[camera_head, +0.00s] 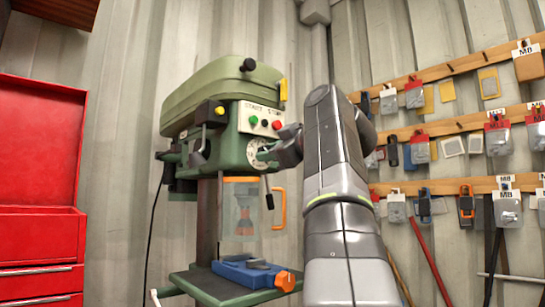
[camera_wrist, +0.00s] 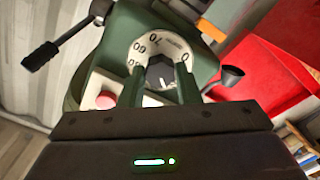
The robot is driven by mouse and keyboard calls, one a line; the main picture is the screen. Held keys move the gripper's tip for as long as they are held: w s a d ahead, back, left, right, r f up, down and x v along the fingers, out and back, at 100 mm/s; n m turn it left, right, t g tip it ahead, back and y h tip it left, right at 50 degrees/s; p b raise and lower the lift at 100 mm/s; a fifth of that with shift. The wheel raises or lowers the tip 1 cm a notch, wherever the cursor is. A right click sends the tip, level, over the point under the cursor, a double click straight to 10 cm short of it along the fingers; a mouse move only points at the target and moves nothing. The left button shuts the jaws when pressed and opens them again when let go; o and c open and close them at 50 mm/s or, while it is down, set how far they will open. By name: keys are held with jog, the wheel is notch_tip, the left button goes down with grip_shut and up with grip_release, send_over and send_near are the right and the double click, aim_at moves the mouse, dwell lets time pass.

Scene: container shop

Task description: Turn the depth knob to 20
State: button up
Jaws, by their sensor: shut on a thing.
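The green drill press (camera_head: 222,100) stands against the corrugated wall. Its depth knob is a white numbered dial (camera_head: 257,150) on the right of the head, partly covered by my gripper (camera_head: 280,152). In the wrist view the dial (camera_wrist: 139,47) shows 60, 70 and 0 around its upper rim; its lower part is hidden. My gripper (camera_wrist: 161,88) is shut on the dark centre of the depth knob, one finger on each side. I cannot tell which number lines up with a pointer.
Green and red buttons (camera_head: 265,122) sit just above the dial. A clear guard with an orange handle (camera_head: 278,209) hangs below. A blue vise (camera_head: 250,272) is on the press table.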

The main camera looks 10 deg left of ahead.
jog(key=shift+f+n, duration=0.2)
jog(key=shift+n, duration=0.4)
jog(key=o, duration=1)
jog(key=shift+r, duration=0.1)
jog(key=shift+c, duration=0.2)
jog(key=v, duration=1.3)
jog(key=shift+s+d+b, duration=0.25)
jog(key=shift+d+b, duration=0.05)
jog(key=shift+b, duration=0.1)
jog(key=shift+a, duration=0.1)
jog(key=x, duration=1.3)
